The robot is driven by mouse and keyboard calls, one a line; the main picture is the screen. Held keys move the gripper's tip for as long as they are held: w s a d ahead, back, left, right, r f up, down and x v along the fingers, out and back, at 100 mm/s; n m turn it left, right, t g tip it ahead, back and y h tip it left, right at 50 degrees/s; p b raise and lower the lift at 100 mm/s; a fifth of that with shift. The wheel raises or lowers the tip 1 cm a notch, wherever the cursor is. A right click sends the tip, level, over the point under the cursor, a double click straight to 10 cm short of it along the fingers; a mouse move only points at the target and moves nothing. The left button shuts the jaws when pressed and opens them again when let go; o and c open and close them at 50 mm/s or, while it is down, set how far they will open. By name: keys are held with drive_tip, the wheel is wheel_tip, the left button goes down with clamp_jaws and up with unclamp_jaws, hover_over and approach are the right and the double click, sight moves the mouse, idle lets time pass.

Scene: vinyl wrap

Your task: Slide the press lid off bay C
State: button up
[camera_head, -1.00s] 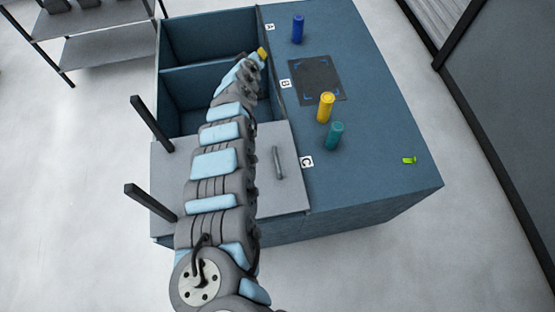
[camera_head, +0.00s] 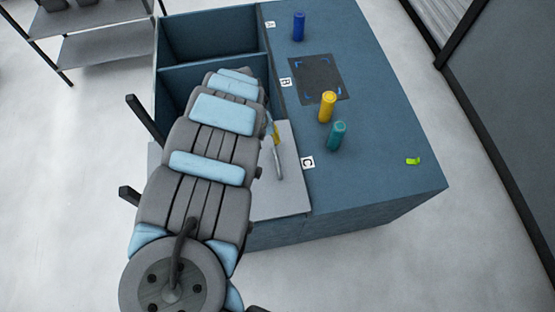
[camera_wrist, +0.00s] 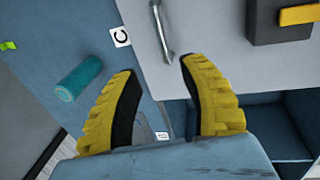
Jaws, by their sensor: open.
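The press lid (camera_head: 284,195) is a flat grey plate lying over bay C, beside the C label (camera_head: 308,162). Its bar handle (camera_head: 279,163) stands near the lid's right edge. In the wrist view the lid (camera_wrist: 215,45) fills the top, with the handle (camera_wrist: 165,38) just beyond my fingertips. My gripper (camera_wrist: 157,68) is open, its yellow fingers apart and empty, with the handle's near end lined up with the gap. In the head view only a little yellow of my gripper (camera_head: 274,130) shows at the handle's far end. My arm hides much of the lid.
Yellow (camera_head: 327,106), teal (camera_head: 337,135) and blue (camera_head: 299,26) cylinders stand on the blue worktop, right of the bays. A small green item (camera_head: 412,161) lies near its right edge. Black posts (camera_head: 146,117) rise at the left. Bay A (camera_head: 210,38) is uncovered.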

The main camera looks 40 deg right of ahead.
sight(277, 162)
drive_tip(key=d+f+b, duration=0.1)
drive_tip(key=f+b, duration=0.1)
drive_tip(key=f, duration=0.3)
drive_tip(key=s+f+b, duration=0.1)
drive_tip(key=f+b, duration=0.2)
drive_tip(key=f, duration=0.2)
drive_tip(key=s+d+f+b, duration=0.1)
drive_tip(key=f+b, duration=0.1)
drive_tip(key=f, duration=0.3)
drive_tip(key=shift+d+f+b, duration=0.25)
drive_tip(key=shift+d+b, duration=0.05)
drive_tip(key=shift+d, duration=0.05)
drive_tip(key=shift+f, duration=0.75)
drive_tip(key=shift+w+d, duration=0.1)
clamp_jaws()
